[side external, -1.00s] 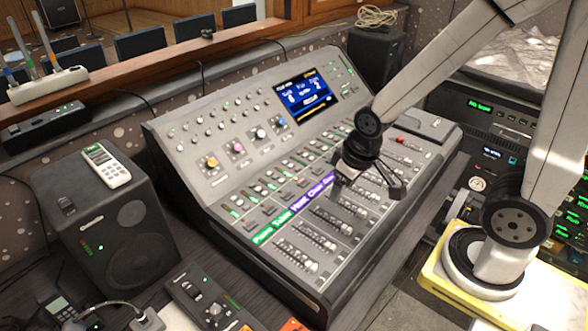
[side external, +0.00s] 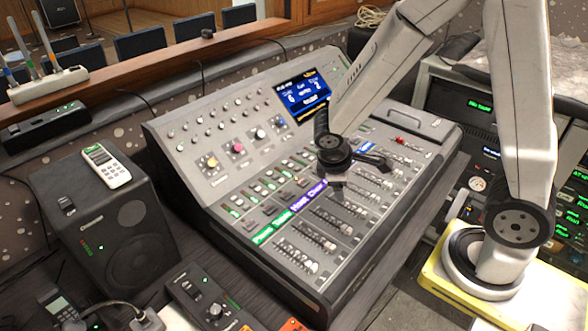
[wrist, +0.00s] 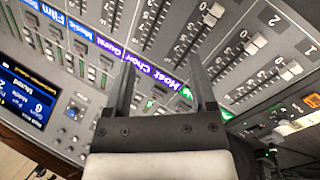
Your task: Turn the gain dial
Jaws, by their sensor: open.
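The grey mixing console (side external: 180,150) carries several coloured knobs on its upper slope: a yellow knob (side external: 212,162), a pink knob (side external: 237,147), a white knob (side external: 260,134) and a blue knob (side external: 281,122). A small box at the bottom (side external: 190,284) has a silver knob (side external: 214,311). I cannot read which dial is marked gain. My gripper (side external: 338,182) is over the fader area near the purple label strip, right of the coloured knobs. In the wrist view my gripper (wrist: 162,65) is open, with nothing between its fingers, above the strip and faders.
A black speaker (side external: 125,235) with a white remote (side external: 106,165) on it stands left of the console. The console's lit screen (side external: 303,96) is behind my gripper. Rack gear (side external: 480,125) stands at the right. Cables lie near the small box.

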